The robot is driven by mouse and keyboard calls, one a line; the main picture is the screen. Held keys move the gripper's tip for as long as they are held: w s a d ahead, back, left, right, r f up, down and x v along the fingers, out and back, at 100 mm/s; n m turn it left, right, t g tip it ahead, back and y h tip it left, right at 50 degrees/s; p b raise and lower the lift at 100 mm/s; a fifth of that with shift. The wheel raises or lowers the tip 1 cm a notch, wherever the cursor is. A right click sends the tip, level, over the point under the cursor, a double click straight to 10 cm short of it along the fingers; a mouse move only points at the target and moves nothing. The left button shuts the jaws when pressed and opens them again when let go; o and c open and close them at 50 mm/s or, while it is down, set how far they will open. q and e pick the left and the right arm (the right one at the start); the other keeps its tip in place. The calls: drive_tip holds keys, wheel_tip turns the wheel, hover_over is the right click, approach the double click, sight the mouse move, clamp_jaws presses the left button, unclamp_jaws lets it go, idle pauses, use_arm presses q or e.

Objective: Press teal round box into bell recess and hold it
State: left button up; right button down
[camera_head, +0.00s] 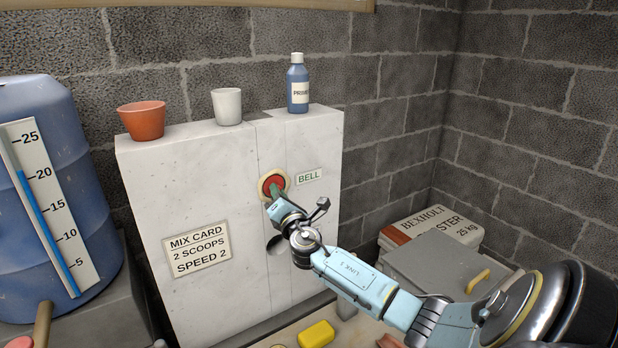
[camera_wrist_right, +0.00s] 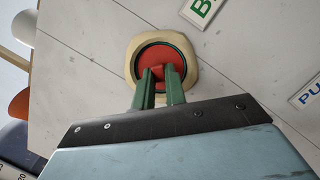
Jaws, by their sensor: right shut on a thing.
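A red round piece (camera_head: 273,182) sits in the round, cream-rimmed bell recess (camera_head: 262,186) on the pale panel, left of a BELL label (camera_head: 309,176). In the right wrist view the red piece (camera_wrist_right: 175,54) has a dark ring around it, inside the cream rim (camera_wrist_right: 192,84). My right gripper (camera_head: 275,191) reaches up to it from below. Its two green fingers (camera_wrist_right: 161,73) are close together at the middle of the red piece, shut on part of it. I see no clearly teal round box. My left gripper is not in view.
A terracotta pot (camera_head: 142,120), a white cup (camera_head: 227,106) and a blue bottle (camera_head: 298,84) stand on the panel's top. A blue barrel (camera_head: 60,200) is at left. A grey box (camera_head: 440,262) and a yellow block (camera_head: 317,334) lie low down.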

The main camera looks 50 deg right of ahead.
idle(0.3)
drive_tip(key=c, duration=1.4)
unclamp_jaws()
drive_tip(key=shift+o, duration=0.2)
drive_tip(key=v, duration=1.3)
drive_tip(key=shift+s+f, duration=0.1)
drive_tip(key=shift+s, duration=0.1)
